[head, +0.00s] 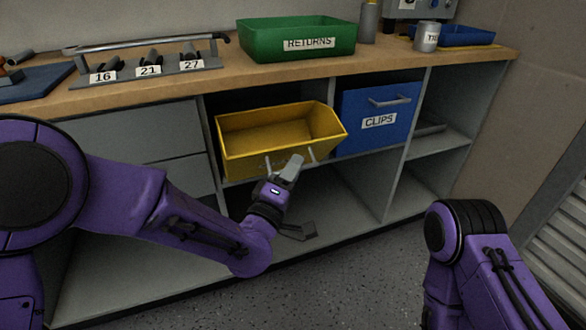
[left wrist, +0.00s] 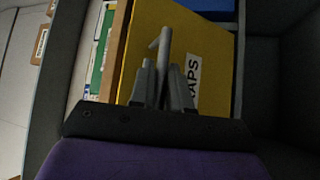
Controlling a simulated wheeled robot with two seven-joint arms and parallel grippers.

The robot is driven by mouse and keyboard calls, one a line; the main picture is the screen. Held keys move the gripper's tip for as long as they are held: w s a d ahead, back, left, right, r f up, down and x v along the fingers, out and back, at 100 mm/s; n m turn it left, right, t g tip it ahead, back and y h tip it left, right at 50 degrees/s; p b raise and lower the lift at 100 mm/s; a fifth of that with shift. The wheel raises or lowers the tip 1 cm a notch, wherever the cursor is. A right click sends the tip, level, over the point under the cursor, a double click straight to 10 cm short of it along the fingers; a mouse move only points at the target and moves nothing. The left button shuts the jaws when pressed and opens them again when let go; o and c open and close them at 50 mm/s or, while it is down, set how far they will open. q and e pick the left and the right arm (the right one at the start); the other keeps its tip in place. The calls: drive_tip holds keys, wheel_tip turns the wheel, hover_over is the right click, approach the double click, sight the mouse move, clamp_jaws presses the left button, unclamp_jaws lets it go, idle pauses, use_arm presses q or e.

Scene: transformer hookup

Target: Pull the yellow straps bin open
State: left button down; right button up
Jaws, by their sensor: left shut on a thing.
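The yellow straps bin (head: 235,152) is in the shelf under the counter and stands tilted out of its opening, its empty inside showing. My left gripper (head: 292,166) is at the bin's front and shut on its grey bar handle. The left wrist view shows the bin's yellow front (left wrist: 205,35), a partly hidden label ending in "APS", and the handle (left wrist: 163,50) between the fingers of my left gripper (left wrist: 163,85). My right gripper is out of view; only part of my right arm shows at the lower right.
A blue CLIPS bin (head: 377,117) sits right beside the yellow bin. A green RETURNS tray (head: 297,39), a numbered tool rack (head: 150,68), a grey can (head: 427,37) and a blue tray (head: 465,36) stand on the counter. The lower shelf and floor look mostly free.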

use_arm(q)
drive_tip(key=c, duration=1.2)
unclamp_jaws()
drive_tip(key=v, duration=1)
drive_tip(key=shift+s, duration=0.2)
drive_tip(key=shift+a, duration=0.1)
